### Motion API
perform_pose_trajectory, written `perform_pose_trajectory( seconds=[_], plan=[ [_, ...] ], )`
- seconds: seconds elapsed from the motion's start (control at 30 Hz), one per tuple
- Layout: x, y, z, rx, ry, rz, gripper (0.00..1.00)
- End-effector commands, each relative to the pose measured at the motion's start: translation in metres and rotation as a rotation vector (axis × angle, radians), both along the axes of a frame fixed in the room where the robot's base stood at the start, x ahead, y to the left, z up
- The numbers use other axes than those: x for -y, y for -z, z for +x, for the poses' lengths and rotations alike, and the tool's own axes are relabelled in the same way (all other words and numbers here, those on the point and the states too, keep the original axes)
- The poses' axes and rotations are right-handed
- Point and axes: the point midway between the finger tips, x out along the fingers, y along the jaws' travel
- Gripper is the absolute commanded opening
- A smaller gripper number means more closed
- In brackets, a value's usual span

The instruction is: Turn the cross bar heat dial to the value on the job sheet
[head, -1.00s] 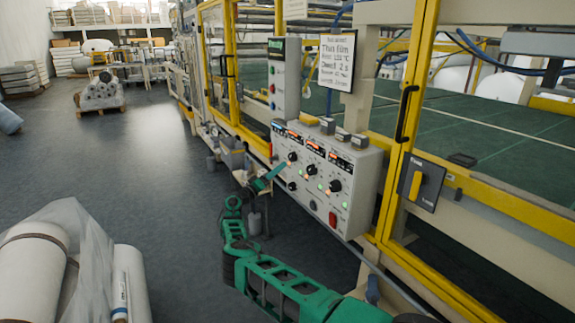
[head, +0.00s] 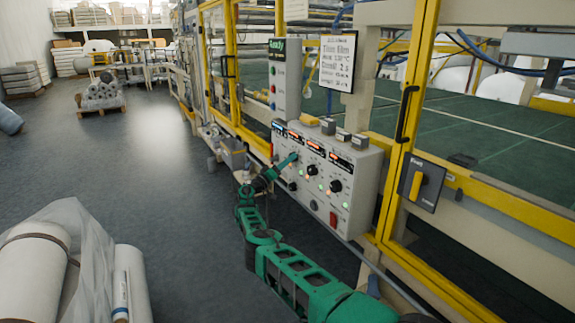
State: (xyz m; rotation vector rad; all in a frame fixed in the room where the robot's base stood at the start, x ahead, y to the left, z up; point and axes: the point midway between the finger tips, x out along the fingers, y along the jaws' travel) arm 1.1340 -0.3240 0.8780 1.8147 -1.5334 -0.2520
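A white control box (head: 330,180) on the machine's front carries a row of three black dials under small lit displays: a left dial partly hidden by my gripper, a middle dial (head: 311,170) and a right dial (head: 335,186). Their labels are too small to read, so I cannot tell which is the cross bar heat dial. My green gripper (head: 291,160) is at the left dial, its tip seeming to touch it; its fingers are too small to tell open from shut. The job sheet (head: 337,63) hangs above; its heat value is not clearly legible.
A tall grey box (head: 279,85) with a green display stands left of the dials. A red switch (head: 333,220) sits low on the control box. Yellow frame posts (head: 405,120) and a yellow-handled switch (head: 424,186) are at right.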

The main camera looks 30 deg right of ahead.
Motion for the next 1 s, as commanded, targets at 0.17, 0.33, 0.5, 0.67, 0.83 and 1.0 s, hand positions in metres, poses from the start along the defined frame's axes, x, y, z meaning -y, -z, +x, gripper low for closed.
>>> perform_pose_trajectory(
  seconds=[0.17, 0.33, 0.5, 0.67, 0.83, 1.0],
  plan=[
    [-0.0015, 0.0068, 0.0035, -0.016, -0.009, 0.005, 0.14],
    [-0.002, 0.009, 0.0034, -0.033, -0.012, 0.006, 0.14],
    [-0.0032, 0.0093, 0.0021, -0.083, -0.013, 0.008, 0.14],
    [-0.0033, 0.0082, 0.0019, -0.121, -0.016, 0.004, 0.13],
    [-0.0039, 0.0082, 0.0012, -0.158, -0.017, 0.004, 0.13],
    [-0.0043, 0.0069, -0.0001, -0.224, -0.018, 0.003, 0.13]
  ],
)
